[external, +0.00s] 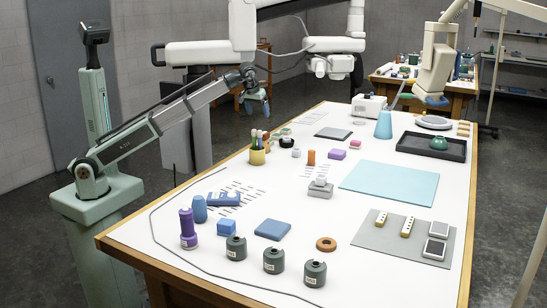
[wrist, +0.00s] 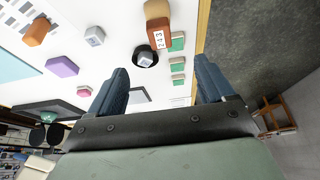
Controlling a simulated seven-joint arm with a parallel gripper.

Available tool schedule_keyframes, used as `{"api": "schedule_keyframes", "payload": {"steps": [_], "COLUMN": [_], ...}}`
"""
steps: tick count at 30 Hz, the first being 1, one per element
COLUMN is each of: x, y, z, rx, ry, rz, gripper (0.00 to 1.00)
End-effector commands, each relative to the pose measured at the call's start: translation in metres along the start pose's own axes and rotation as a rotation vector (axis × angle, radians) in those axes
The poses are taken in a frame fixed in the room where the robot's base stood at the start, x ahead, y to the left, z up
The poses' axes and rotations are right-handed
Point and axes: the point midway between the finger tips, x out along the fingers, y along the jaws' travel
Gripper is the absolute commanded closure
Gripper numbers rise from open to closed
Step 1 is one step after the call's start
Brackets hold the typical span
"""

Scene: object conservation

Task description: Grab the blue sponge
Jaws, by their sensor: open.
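A flat blue square block (external: 273,229), which looks like the blue sponge, lies on the white table near its front middle. A smaller blue cube (external: 227,227) sits just left of it. My gripper (external: 257,106) is raised near the table's far left edge, well behind the sponge and apart from it. In the wrist view my gripper (wrist: 160,66) shows two dark blue fingers spread wide with nothing between them. The sponge is not seen in the wrist view.
A purple bottle (external: 188,229), a blue cylinder (external: 200,209) and several dark grey jars (external: 236,248) surround the sponge's area. A grey cable (external: 152,222) runs along the front left. A light blue mat (external: 388,183) is clear.

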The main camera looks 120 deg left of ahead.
Motion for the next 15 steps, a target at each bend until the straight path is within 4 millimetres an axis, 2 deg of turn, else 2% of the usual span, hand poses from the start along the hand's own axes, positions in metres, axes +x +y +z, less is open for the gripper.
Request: {"api": "schedule_keyframes", "payload": {"steps": [9, 11, 15], "x": [-0.002, -0.006, -0.019], "y": [0.006, 0.015, 0.05], "z": [0.006, 0.014, 0.049], "rx": [0.011, 0.025, 0.088], "ry": [0.0, 0.0, -0.001], "rz": [0.005, 0.011, 0.035], "gripper": [0.17, 0.17, 0.17]}}
